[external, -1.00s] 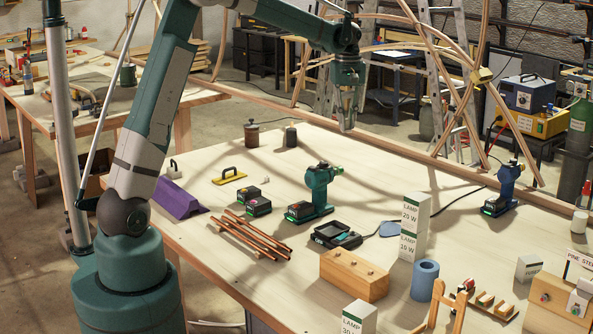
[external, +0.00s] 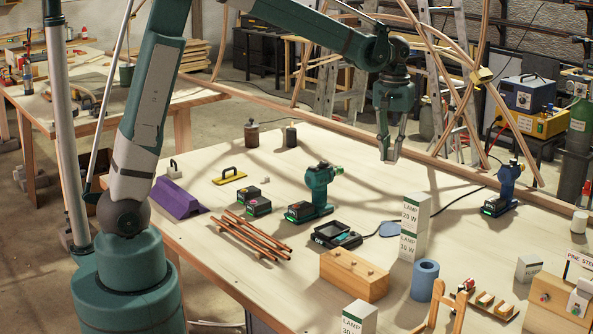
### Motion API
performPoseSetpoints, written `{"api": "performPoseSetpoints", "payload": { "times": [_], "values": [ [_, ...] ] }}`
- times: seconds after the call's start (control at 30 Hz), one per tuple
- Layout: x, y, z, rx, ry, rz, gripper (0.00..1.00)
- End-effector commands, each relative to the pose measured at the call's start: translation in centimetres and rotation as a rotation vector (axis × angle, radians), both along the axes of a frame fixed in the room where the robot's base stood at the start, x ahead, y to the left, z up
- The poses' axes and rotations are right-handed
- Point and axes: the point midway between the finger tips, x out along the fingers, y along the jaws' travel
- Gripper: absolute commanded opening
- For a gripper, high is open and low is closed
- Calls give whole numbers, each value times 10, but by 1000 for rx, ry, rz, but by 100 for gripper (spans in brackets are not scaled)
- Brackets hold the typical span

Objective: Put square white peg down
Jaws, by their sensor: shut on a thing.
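My gripper (external: 389,155) hangs pointing down above the far middle part of the workbench (external: 300,160), behind and to the right of the green cordless drill. It is shut on a small pale thing, taken to be the square white peg; at this size the peg barely stands out from the fingertips. The fingertips look clear of the bench top, but the exact height cannot be told. A wooden block (external: 352,278) with small round marks on top lies at the front middle of the bench.
The green drill (external: 318,192), a black tray-like device (external: 337,236) and stacked lamp boxes (external: 411,228) stand nearer the camera. A blue drill (external: 505,188) stands to the right. Copper-coloured rods (external: 250,236) lie at left. The bench top below my gripper looks largely clear.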

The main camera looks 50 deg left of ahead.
Motion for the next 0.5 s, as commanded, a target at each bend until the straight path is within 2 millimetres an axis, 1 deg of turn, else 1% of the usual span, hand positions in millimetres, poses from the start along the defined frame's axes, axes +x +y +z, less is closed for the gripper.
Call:
{"api": "performPoseSetpoints", "payload": {
  "times": [0.03,0.2,0.4,0.5],
  "values": [
    [-9,-15,0,0,0,-32,4],
    [-39,-55,-2,0,0,-136,4],
    [-74,-97,-3,0,0,-253,4],
    [-88,-112,-4,-1,-1,-299,4]
  ]
}}
